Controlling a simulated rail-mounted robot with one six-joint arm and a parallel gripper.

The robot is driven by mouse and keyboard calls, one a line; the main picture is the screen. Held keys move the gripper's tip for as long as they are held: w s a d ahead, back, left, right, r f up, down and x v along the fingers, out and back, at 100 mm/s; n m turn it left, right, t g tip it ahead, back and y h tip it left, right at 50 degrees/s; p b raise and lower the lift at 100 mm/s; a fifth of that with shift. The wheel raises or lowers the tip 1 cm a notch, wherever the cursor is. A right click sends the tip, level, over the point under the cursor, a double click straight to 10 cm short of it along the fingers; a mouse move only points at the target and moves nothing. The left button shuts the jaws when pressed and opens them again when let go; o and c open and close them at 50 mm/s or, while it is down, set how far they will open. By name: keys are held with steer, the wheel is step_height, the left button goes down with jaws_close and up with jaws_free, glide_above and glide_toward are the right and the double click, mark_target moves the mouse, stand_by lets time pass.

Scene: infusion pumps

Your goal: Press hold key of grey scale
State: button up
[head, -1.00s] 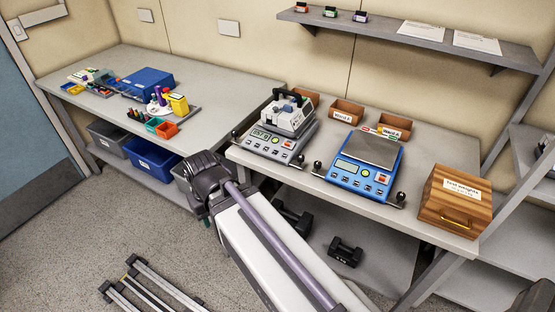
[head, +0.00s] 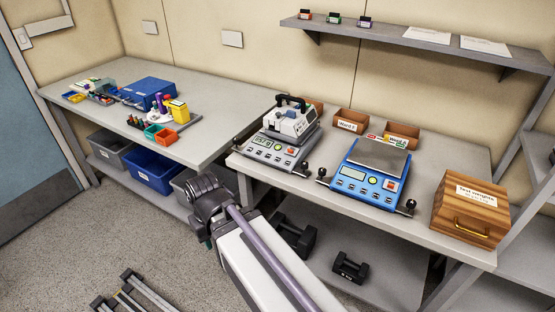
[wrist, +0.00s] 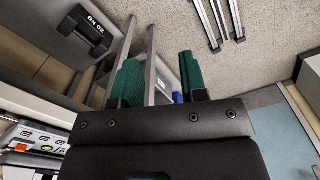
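The grey scale (head: 268,154) sits at the left end of the right-hand bench, with a lit display and a row of front keys. A white device with a black handle (head: 291,119) rests on its pan. The hold key cannot be singled out at this size. A key panel, apparently the grey scale's, shows at the lower left of the wrist view (wrist: 38,136). My gripper's two green fingers (wrist: 158,72) are apart with nothing between them. In the head view my arm's end is in front of and below the bench edge, left of the scale; the fingers are mostly hidden there.
A blue scale (head: 366,180) stands right of the grey one, then a wooden weights box (head: 470,208). Small brown bins (head: 350,121) stand behind. Black dumbbells (head: 350,267) lie on the lower shelf. The left bench (head: 75,107) holds a blue case (head: 150,92) and small items.

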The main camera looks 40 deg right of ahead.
jaws_close()
stand_by(1.5)
